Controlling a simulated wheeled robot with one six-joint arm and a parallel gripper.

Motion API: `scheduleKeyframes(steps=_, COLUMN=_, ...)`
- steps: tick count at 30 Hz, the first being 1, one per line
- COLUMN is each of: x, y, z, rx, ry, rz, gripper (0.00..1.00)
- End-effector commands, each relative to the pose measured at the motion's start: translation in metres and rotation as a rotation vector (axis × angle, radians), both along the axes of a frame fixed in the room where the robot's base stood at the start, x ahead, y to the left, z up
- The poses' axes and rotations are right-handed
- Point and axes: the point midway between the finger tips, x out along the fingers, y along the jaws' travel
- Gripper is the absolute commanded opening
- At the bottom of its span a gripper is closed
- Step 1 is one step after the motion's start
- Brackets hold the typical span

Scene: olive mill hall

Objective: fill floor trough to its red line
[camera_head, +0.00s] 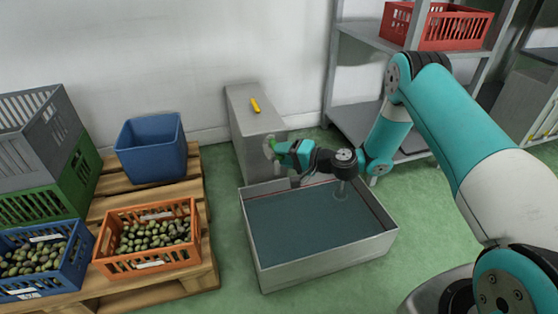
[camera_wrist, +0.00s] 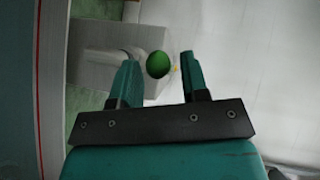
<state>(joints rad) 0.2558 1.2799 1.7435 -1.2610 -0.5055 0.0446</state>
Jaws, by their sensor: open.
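The floor trough (camera_head: 325,271) is a grey rectangular basin on the green floor, holding dark blue-green water (camera_head: 300,222). A thin pale stream (camera_head: 341,188) seems to meet the water below my arm, with ripples around it; its source is hidden. A red line (camera_wrist: 38,100) runs along the trough wall in the wrist view, close beside the water. My gripper (camera_head: 271,149) is open above the trough's far left edge. In the wrist view, a round green knob (camera_wrist: 158,64) shows between the fingertips of my gripper (camera_wrist: 159,72); contact cannot be told.
A pallet (camera_head: 206,215) with an orange olive crate (camera_head: 150,266) and a blue bin (camera_head: 150,150) is at left. Metal shelving (camera_head: 350,120) stands behind my arm.

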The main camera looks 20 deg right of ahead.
Motion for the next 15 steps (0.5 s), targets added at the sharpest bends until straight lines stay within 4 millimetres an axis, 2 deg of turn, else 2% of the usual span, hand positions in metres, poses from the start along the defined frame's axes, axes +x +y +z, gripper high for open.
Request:
scheduleKeyframes(steps=6, x=0.0134, y=0.0124, z=-0.0039, rx=-0.001, ry=-0.002, rz=0.001, gripper=0.41)
scheduleKeyframes(steps=15, x=0.0145, y=0.0132, z=-0.0034, rx=0.000, ry=0.000, rz=-0.001, gripper=0.41)
